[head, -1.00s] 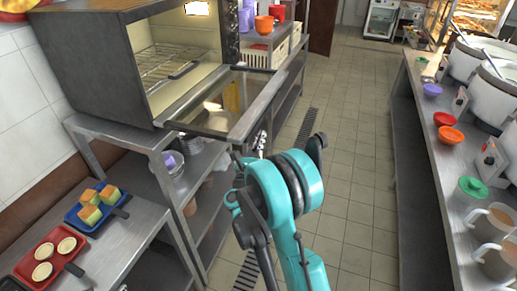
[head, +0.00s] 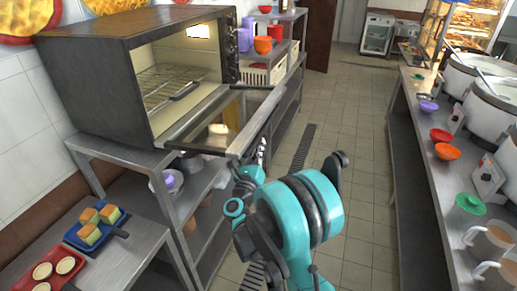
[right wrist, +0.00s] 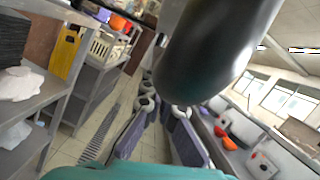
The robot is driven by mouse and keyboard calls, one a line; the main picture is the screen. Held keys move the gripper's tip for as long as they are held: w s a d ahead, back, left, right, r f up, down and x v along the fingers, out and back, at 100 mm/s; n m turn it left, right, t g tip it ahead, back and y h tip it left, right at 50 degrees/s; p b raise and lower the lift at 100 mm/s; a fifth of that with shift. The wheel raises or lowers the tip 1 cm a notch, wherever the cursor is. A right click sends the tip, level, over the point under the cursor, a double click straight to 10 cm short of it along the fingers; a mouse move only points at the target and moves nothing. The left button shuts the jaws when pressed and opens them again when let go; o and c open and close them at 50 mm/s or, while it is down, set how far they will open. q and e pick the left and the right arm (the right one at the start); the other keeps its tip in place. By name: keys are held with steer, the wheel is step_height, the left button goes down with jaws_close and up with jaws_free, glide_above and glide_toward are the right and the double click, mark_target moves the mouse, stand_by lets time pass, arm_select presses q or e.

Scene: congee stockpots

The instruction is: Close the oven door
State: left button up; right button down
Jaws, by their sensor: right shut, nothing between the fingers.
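The dark oven (head: 95,85) stands on a metal table at the left in the head view, lit inside with a wire rack. Its door (head: 190,133) is open, folded down about level, with a glass pane and a grey outer edge bar. My right gripper (head: 262,148) is shut and empty, close by the near end of the door's outer edge. I cannot tell if it touches the door. In the right wrist view the gripper's fingers (right wrist: 164,108) point away over the aisle, and a dark rounded part covers the upper middle. My left gripper is not in view.
A metal shelf with bowls stands under the oven. Blue (head: 98,238) and red (head: 38,282) food trays lie on the near-left table. The right counter (head: 440,190) holds bowls and several pots. The tiled aisle between (head: 345,180) is clear.

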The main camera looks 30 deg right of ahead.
mark_target(260, 123)
step_height(260, 123, up, 12)
steer(key=n+p, duration=0.2)
steer(key=p, duration=0.1)
steer(key=n+y+p, duration=0.1)
steer(key=n+p, duration=0.2)
steer(key=p, duration=0.1)
steer(key=shift+f+t+y, duration=0.1)
steer(key=shift+t+y, duration=0.2)
steer(key=shift+t, duration=0.1)
steer(key=w+a+r+n+y+p, duration=0.1)
steer(key=w+a+r+n+p, duration=0.5)
steer(key=r, duration=0.4)
steer(key=w+a+r+n+y+p, duration=0.1)
steer(key=w+a+r+n+p, duration=0.5)
steer(key=r, duration=0.5)
steer(key=w+a+p, duration=0.1)
steer(key=w+p, duration=0.1)
steer(key=w, duration=0.1)
steer(key=shift+w+g+y, duration=0.2)
steer(key=shift+g+y, duration=0.2)
steer(key=shift+a, duration=0.1)
